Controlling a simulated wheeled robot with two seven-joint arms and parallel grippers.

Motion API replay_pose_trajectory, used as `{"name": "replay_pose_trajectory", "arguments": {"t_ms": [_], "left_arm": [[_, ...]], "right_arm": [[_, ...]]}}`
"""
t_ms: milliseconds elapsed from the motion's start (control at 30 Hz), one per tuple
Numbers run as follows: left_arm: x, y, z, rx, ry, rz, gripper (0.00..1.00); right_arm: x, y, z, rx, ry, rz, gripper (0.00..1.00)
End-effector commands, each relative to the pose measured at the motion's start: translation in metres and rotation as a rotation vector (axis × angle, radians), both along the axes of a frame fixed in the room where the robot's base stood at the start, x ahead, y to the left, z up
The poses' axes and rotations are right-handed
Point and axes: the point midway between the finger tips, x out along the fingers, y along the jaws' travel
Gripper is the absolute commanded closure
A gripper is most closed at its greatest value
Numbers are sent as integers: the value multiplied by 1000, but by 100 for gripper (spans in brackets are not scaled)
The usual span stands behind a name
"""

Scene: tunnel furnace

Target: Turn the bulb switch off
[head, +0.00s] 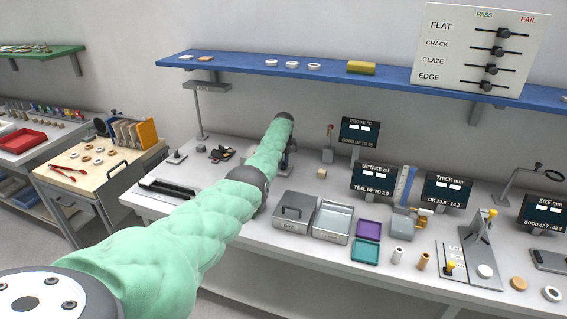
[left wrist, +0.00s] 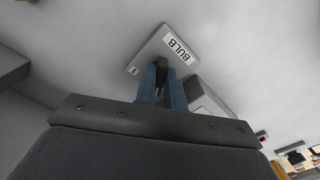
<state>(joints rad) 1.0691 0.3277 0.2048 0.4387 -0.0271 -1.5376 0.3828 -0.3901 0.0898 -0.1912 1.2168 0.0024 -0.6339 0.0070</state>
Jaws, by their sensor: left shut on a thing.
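The bulb switch plate (left wrist: 150,52) is a pale plate labelled BULB, seen tilted in the left wrist view. A small mark shows at its lower left corner. A dark switch lever (left wrist: 162,62) stands out from the plate. My left gripper (left wrist: 163,72) has its blue fingers closed around this lever, and the fingers hide part of it. In the head view my left arm in its green sleeve reaches over the bench towards the wall and hides the switch. My right gripper is in neither view.
A blue shelf (head: 230,63) runs along the wall above the bench. The white bench (head: 230,222) holds a lidded grey box (head: 294,211), an open tray (head: 333,222), purple and teal trays, and several display screens. A wooden-topped table (head: 75,180) stands at the left.

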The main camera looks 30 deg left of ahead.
Motion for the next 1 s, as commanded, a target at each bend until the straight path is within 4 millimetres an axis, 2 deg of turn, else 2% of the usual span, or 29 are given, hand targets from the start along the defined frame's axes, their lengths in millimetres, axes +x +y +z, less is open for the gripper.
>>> {"name": "replay_pose_trajectory", "arguments": {"t_ms": [433,467,567,867,1000], "left_arm": [[1,1,3,1,-6,10,100],[1,1,3,1,-6,10,85],[1,1,2,1,-4,10,67],[1,0,2,1,-2,9,67],[1,1,11,1,-4,9,67]], "right_arm": [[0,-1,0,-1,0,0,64],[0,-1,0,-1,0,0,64],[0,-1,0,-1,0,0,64],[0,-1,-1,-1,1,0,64],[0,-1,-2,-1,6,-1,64]]}}
